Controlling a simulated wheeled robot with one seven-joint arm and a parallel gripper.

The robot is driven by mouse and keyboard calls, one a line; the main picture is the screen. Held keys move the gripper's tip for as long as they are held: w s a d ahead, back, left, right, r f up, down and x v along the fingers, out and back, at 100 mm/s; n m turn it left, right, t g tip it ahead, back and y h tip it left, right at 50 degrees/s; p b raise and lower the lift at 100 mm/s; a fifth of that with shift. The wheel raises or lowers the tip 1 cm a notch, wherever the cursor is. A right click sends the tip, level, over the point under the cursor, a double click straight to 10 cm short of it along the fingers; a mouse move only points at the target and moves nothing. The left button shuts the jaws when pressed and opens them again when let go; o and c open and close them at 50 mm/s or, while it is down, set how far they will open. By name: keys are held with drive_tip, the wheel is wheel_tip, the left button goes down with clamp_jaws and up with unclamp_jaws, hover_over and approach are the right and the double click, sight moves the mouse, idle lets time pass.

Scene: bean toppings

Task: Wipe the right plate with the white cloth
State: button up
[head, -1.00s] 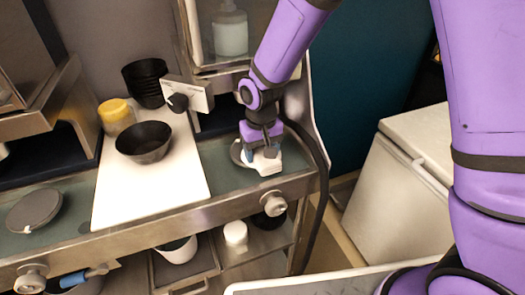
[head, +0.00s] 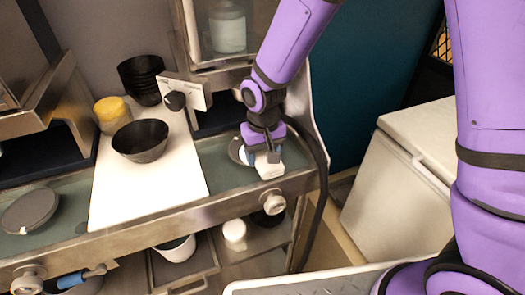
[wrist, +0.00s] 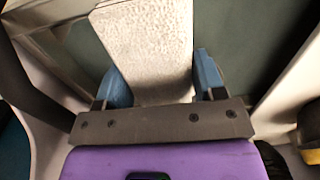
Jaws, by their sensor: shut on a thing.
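The white cloth (head: 270,171) is a flat, pale block in my gripper (head: 262,156), at the right end of the counter. In the wrist view the cloth (wrist: 150,45) lies between the two blue fingertips of my gripper (wrist: 162,80), which are shut on it. The right plate (head: 235,150) is a dark grey disc. Only its left part shows; the gripper and cloth hide the rest. The cloth is over or against the plate's right front side; I cannot tell whether it touches the surface. I cannot make out the plate in the wrist view.
A white board (head: 150,188) bears a black bowl (head: 140,141). A yellow-lidded jar (head: 111,115) and stacked black bowls (head: 142,80) stand behind. Another grey plate (head: 30,210) lies at the left. The metal front rail (head: 150,223) has knobs. A white chest (head: 400,185) stands right.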

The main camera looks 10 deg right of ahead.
idle(0.4)
drive_tip(key=shift+w+a, duration=0.15)
drive_tip(key=shift+w, duration=0.4)
drive_tip(key=shift+w+a, duration=0.15)
drive_tip(key=shift+w, duration=0.35)
drive_tip(key=shift+w+r, duration=0.2)
drive_tip(key=shift+w, duration=0.15)
drive_tip(key=shift+s+f, duration=0.1)
drive_tip(key=shift+s, duration=0.1)
drive_tip(key=shift+s+d+f, duration=0.1)
drive_tip(key=shift+s, duration=0.15)
drive_tip(key=shift+s+d, duration=0.2)
drive_tip(key=shift+s, duration=0.75)
